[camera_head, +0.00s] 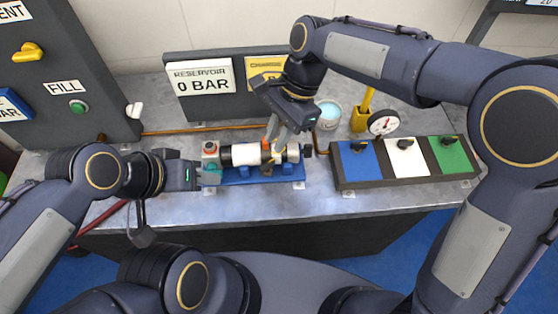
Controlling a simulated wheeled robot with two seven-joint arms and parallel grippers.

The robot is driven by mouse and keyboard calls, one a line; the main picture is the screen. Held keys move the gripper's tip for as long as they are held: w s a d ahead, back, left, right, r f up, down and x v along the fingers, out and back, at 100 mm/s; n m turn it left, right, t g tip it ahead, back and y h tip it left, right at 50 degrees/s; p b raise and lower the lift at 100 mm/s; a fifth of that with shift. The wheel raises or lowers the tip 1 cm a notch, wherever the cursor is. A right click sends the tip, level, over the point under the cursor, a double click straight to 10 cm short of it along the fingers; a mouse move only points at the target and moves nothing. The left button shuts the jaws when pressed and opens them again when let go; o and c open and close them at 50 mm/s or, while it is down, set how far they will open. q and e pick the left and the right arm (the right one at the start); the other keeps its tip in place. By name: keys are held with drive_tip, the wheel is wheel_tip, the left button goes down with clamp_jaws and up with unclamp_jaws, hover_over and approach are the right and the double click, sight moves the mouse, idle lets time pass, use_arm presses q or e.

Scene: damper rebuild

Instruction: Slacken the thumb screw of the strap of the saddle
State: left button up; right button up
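A black and white damper cylinder (245,154) lies across a blue saddle (240,178) on the bench. An orange part (266,147) shows on top of the cylinder, beside my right fingers; the strap and its thumb screw are small and partly hidden there. My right gripper (277,147) points down over the right part of the cylinder, its fingers at the strap area. I cannot tell whether it grips anything. My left gripper (212,176) is at the left end of the saddle, below a block with a red top (210,150). Its finger gap is unclear.
A panel with blue (357,160), white and green fields stands to the right, with a round gauge (383,122) behind it. A light blue cup (328,112) and a yellow part (363,110) stand at the back. Display boxes (203,78) stand behind. The bench front (300,203) is clear.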

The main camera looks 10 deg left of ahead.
sight(265, 165)
drive_tip(key=x, duration=0.7)
drive_tip(key=shift+c, duration=0.3)
clamp_jaws()
